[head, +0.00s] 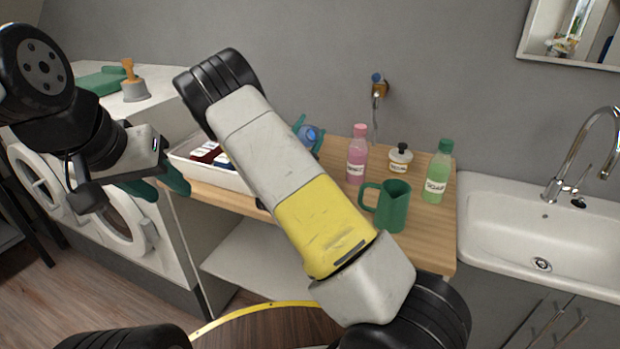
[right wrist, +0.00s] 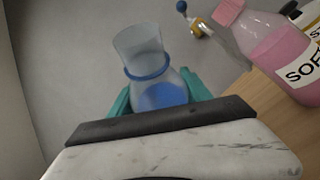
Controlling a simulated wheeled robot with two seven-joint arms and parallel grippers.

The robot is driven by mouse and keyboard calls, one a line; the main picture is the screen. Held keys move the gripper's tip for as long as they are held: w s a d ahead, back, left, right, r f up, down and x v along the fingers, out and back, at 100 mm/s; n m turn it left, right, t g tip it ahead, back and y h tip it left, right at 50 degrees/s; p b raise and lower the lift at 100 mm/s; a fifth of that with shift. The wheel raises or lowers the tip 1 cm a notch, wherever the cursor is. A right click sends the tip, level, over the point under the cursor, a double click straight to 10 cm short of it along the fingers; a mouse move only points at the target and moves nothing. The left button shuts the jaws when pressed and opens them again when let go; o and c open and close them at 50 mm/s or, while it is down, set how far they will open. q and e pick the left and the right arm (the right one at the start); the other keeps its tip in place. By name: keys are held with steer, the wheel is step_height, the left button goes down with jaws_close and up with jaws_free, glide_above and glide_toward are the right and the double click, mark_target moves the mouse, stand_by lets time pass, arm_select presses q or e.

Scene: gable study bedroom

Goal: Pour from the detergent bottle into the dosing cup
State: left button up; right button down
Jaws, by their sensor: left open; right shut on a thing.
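My right gripper (head: 309,133) is shut on a clear bottle with blue liquid and a blue neck ring (right wrist: 152,75), which I take for the detergent bottle. In the head view only a small blue part of the bottle (head: 308,134) shows behind my right arm, over the back of the wooden top. A green cup with a handle (head: 392,207), likely the dosing cup, stands upright near the front of the top, apart from the bottle. Its inside is not clear. My left gripper (head: 157,186) is open and empty at the left, by the white tray.
A pink bottle (head: 357,158), a small cream jar with a dark lid (head: 400,159) and a green soap bottle (head: 438,175) stand behind the cup. A white tray (head: 240,182) with packets is left on the wooden top (head: 424,240). A sink (head: 530,235) lies right.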

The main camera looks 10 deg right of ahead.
steer(key=shift+m+h, duration=1.1)
steer(key=shift+m, duration=0.3)
stand_by(2.6)
steer(key=shift+s+d+r+m+h, duration=0.1)
steer(key=shift+s+r+m+h, duration=0.55)
steer(key=shift+m+h, duration=0.35)
stand_by(3.0)
